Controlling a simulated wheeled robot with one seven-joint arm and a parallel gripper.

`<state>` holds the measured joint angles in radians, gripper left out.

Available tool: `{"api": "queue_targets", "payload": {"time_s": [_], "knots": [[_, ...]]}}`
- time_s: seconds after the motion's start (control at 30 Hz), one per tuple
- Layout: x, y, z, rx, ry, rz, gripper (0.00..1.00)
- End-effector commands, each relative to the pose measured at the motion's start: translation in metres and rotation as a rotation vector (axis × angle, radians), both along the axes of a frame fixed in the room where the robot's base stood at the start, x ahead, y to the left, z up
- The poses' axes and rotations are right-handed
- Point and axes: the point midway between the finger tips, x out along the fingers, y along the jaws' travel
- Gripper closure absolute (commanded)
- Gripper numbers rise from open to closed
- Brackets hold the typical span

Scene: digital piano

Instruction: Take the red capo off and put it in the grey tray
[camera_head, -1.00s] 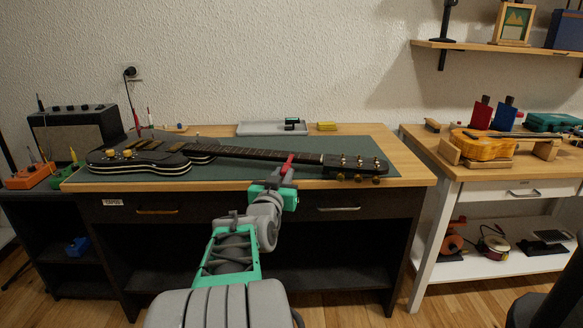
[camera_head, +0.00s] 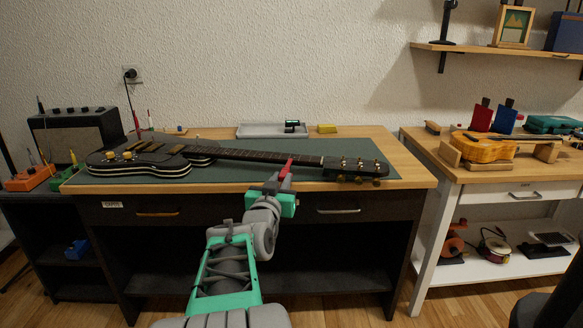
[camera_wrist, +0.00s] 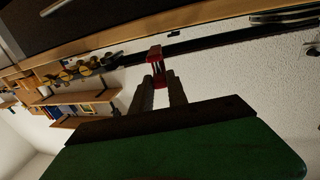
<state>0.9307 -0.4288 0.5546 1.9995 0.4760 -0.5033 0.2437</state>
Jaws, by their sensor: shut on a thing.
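The red capo (camera_head: 287,166) is at the front edge of the guitar's neck, near the headstock. My gripper (camera_head: 280,183) is shut on it from the front side of the bench. In the wrist view the red capo (camera_wrist: 156,56) sits at the tips of my two fingers (camera_wrist: 160,82), its far end against the dark neck in the picture. I cannot tell whether it still touches the neck. The grey tray (camera_head: 258,131) lies at the back of the bench, behind the neck, with a small dark item in its right part.
The black electric guitar (camera_head: 160,158) lies across the green mat (camera_head: 235,174), its headstock (camera_head: 355,169) to the right. A yellow block (camera_head: 327,129) is right of the tray. An amplifier (camera_head: 75,130) stands at the left. The wooden bench top is clear at the right end.

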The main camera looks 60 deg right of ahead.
Motion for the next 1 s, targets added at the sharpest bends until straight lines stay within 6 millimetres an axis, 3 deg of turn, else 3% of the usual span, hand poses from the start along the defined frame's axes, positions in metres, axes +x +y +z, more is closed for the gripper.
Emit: {"api": "queue_targets", "payload": {"time_s": [1.0], "knots": [[-0.006,0.023,0.000,-0.001,0.000,0.000,1.00]]}}
